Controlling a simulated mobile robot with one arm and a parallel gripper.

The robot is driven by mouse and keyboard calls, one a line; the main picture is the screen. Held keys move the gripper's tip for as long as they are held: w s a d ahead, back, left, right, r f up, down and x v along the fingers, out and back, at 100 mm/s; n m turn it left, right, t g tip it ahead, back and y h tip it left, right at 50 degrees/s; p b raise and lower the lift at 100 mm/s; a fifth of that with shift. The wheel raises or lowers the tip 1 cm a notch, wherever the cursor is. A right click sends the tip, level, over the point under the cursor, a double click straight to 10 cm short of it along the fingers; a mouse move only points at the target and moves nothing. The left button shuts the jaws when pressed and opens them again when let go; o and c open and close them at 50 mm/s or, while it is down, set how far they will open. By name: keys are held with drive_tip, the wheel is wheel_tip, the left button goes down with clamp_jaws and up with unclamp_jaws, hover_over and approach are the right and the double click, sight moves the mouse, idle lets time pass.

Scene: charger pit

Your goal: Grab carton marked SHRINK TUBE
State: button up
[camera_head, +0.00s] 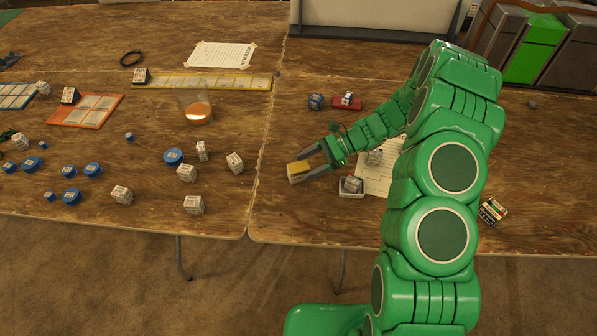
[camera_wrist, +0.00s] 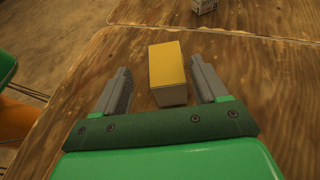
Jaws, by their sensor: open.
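A small carton with a yellow top and pale sides (camera_head: 297,173) stands near the left edge of the right-hand table. No SHRINK TUBE marking is readable on it. In the wrist view, the yellow carton (camera_wrist: 167,74) sits between the two fingers of my gripper (camera_wrist: 160,66), with a gap on each side. My gripper (camera_head: 301,168) is open around it. Other cartons with small print, such as a red and white one (camera_head: 347,100) and a dark and white one (camera_head: 493,211), lie on the same table; their labels are too small to read.
A paper sheet (camera_head: 375,182) lies under my arm. White cubes and blue round pieces (camera_head: 173,157) cover the left table (camera_head: 225,190). A seam separates the two tables.

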sight(291, 168)
drive_tip(key=shift+w+x, duration=0.2)
drive_tip(key=shift+x, duration=1.15)
drive_tip(key=shift+w+x, duration=0.15)
drive_tip(key=shift+x, duration=1.15)
drive_tip(key=shift+a+r, duration=0.1)
drive_tip(key=shift+a, duration=0.1)
drive_tip(key=c, duration=1)
drive_tip(key=shift+c, duration=0.2)
drive_tip(key=shift+r, duration=0.1)
drive_tip(key=shift+r, duration=0.6)
drive_tip(key=s+d+r, duration=0.5)
drive_tip(key=s+r, duration=0.6)
drive_tip(key=s, duration=0.2)
drive_tip(key=shift+r, duration=0.3)
